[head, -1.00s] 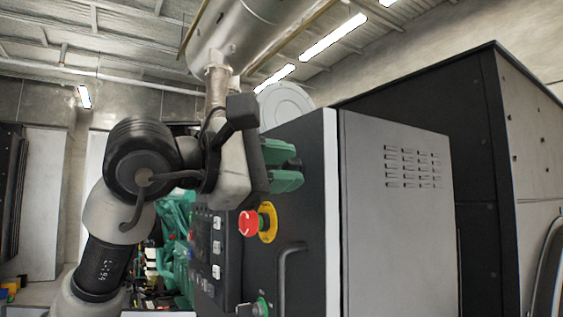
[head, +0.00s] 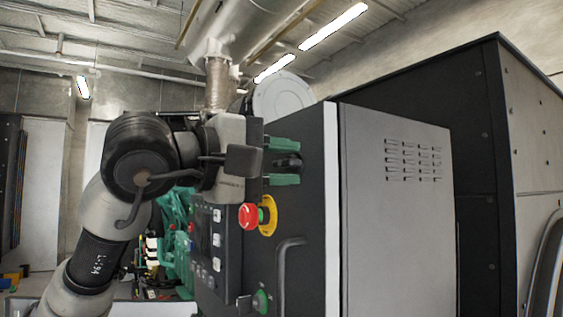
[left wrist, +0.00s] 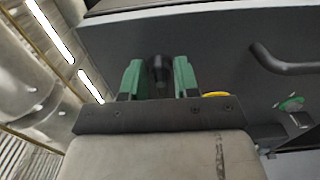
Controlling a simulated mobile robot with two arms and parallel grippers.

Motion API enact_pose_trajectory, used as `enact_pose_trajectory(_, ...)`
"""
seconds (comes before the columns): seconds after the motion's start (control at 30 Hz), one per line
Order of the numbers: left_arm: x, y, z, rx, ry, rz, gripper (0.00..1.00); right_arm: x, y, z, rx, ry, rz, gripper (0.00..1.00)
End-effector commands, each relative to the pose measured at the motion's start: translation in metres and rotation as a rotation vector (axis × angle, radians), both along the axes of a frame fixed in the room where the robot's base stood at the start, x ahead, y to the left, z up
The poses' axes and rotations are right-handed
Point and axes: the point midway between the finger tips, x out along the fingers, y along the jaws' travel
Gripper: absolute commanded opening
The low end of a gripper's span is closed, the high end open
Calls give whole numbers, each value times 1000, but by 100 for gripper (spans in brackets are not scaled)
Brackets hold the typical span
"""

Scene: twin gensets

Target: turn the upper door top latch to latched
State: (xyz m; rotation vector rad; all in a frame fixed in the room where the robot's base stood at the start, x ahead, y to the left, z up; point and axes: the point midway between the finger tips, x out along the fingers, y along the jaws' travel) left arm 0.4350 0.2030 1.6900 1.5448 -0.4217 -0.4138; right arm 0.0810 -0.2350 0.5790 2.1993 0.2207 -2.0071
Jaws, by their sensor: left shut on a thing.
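The upper door top latch (head: 288,162) is a black knob on the dark front of the control cabinet, near its top. It also shows in the left wrist view (left wrist: 160,72), between the green fingers. My left gripper (head: 284,163) reaches it from the left, with one green finger above the knob and one below. In the left wrist view the left gripper (left wrist: 160,80) has a finger on each side of the knob, shut on it. The latch's exact angle is hard to tell. My right gripper is not in view.
Below the latch are a red emergency stop button (head: 248,216) on a yellow ring, a dark door handle (head: 281,270) and a green-based switch (head: 261,301). A control panel (head: 209,240) with buttons lies left of them. The grey cabinet side (head: 395,230) is vented.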

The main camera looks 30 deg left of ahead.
Motion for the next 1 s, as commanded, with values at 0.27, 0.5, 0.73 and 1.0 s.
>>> enact_pose_trajectory(0.27,0,-1,-1,3,3,-1,33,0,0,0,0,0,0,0)
enact_pose_trajectory(0.5,0,0,-1,2,3,0,54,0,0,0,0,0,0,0)
enact_pose_trajectory(0.73,-3,2,-1,0,0,1,54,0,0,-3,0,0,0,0)
enact_pose_trajectory(1.0,-42,25,-4,0,-2,3,54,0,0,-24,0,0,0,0)
